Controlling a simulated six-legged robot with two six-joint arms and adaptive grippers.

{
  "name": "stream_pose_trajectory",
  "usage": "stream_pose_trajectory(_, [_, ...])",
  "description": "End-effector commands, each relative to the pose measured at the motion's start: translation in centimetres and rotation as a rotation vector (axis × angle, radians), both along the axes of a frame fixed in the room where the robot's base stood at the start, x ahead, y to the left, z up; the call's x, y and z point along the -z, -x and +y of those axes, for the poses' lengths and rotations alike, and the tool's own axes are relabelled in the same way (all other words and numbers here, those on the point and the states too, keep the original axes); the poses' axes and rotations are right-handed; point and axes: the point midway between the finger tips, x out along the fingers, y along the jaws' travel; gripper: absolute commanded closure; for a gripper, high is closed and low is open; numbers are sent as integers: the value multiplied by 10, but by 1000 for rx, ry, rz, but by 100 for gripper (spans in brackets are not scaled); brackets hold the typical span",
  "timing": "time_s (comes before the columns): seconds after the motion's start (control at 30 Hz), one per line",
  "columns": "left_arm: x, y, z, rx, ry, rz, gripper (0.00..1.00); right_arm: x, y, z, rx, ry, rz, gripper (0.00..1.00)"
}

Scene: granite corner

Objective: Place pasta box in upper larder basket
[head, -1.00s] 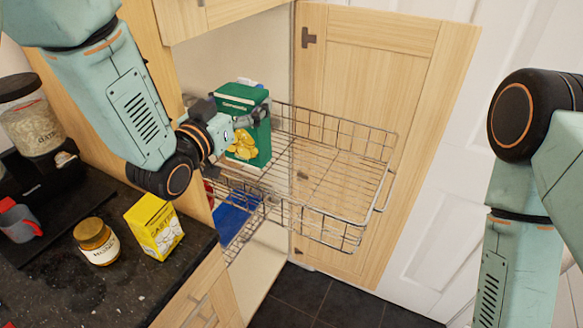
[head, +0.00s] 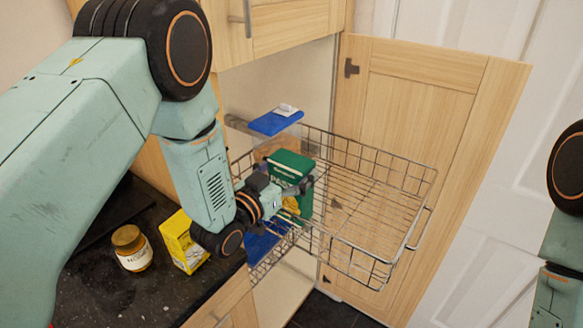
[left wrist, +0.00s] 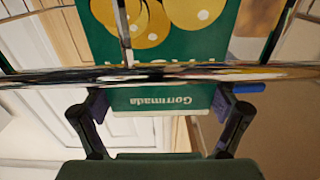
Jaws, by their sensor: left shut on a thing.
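The green pasta box (head: 293,168), with yellow pasta pictured on it, stands about upright at the left end of the upper wire basket (head: 372,150). My left gripper (head: 300,188) is shut on it from the near left side. In the left wrist view the box (left wrist: 165,50) lies between my two fingers (left wrist: 160,110). A basket wire crosses in front of the box there. The box's lower part is partly hidden by my gripper and the wires; I cannot tell if it touches the basket floor. My right gripper is out of view.
A blue-topped item (head: 275,122) stands behind the pasta box. The right part of the basket is empty. The open cupboard door (head: 420,110) stands behind it. A yellow box (head: 182,243) and a jar (head: 131,248) stand on the dark counter (head: 110,295).

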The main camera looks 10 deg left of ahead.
Motion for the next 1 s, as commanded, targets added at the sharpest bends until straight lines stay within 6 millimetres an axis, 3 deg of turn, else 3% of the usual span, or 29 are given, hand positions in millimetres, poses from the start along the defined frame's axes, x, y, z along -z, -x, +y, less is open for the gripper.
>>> stream_pose_trajectory(0.47, [5, -1, 0, 0, 1, -6, 77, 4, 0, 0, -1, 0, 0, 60])
stream_pose_trajectory(0.5, [7, -1, 0, 0, 0, -1, 13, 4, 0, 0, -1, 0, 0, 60])
stream_pose_trajectory(0.67, [6, -1, 0, 0, 0, -1, 0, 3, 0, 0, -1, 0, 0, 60])
stream_pose_trajectory(1.0, [6, -1, 0, -1, 0, 0, 0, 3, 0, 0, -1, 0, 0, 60])
